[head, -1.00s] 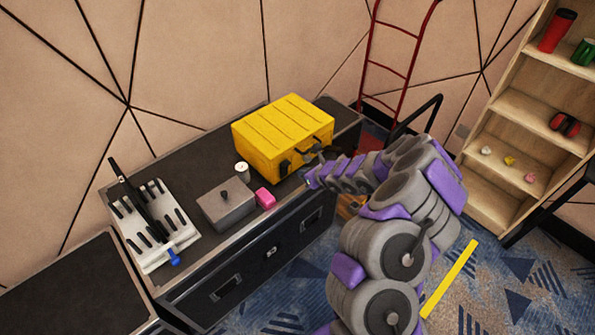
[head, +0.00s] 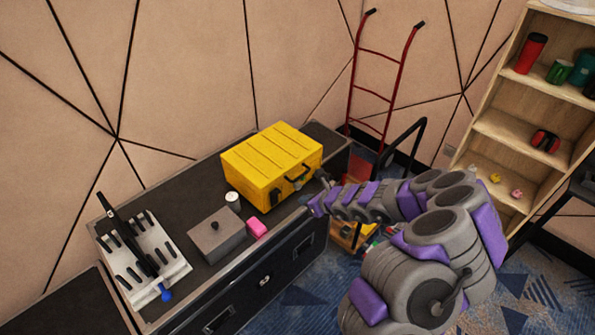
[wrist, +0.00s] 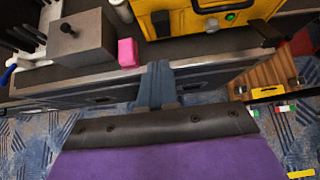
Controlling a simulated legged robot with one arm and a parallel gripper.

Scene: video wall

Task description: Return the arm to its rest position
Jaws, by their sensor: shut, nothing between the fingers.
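My arm, grey with purple pads, reaches in from the lower right in the head view. My gripper (head: 318,204) is at the front edge of the black cabinet (head: 262,262), close to the yellow case (head: 270,165). In the wrist view my gripper (wrist: 158,80) points at the cabinet's front edge, its fingers together with nothing between them. The yellow case also shows at the top of the wrist view (wrist: 190,22). I cannot tell whether the gripper touches the cabinet.
On the cabinet stand a grey box (head: 216,236), a pink block (head: 257,228), a white cylinder (head: 232,201) and a white rack (head: 145,262) with black tools. A red hand truck (head: 380,90) leans on the wall. A wooden shelf (head: 500,130) stands right. Carpet shows below.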

